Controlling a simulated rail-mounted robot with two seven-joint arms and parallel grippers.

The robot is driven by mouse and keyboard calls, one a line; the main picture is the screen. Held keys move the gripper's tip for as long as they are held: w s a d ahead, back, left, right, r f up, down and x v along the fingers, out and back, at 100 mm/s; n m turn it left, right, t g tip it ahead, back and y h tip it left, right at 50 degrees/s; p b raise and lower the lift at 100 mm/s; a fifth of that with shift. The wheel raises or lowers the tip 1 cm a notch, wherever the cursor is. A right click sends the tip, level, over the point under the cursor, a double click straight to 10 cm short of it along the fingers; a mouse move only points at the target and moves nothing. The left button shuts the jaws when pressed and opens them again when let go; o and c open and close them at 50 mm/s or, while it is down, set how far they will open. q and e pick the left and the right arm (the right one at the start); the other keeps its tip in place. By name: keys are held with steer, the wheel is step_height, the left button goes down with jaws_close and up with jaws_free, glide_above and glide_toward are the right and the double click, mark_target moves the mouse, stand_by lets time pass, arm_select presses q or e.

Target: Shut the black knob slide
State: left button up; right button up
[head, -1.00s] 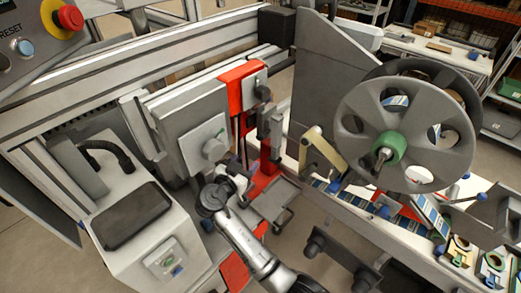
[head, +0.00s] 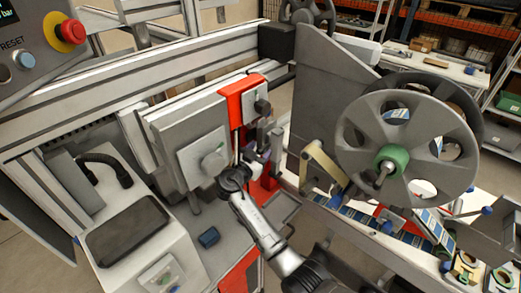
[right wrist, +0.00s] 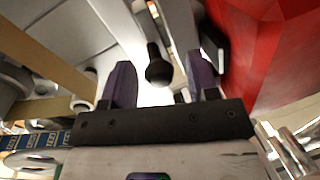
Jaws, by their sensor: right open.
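The black knob (right wrist: 158,70) shows in the right wrist view as a dark rounded end on a short stem. It appears between the two purple fingers of my right gripper (right wrist: 161,66), which is open; no contact is visible. In the head view a black knob (head: 262,107) sits on a small grey plate at the red bracket (head: 236,100). My right gripper (head: 258,156) is below it there, beside the lower red part, with its fingers partly hidden among the machine parts. My left gripper is not in view.
A large grey reel (head: 425,130) and an angled grey panel (head: 325,80) stand to the right. A red surface (right wrist: 275,50) is close on the right in the wrist view.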

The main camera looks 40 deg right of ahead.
steer(key=shift+w+d, duration=0.15)
steer(key=shift+d, duration=0.25)
steer(key=shift+c, duration=0.3)
jaws_close()
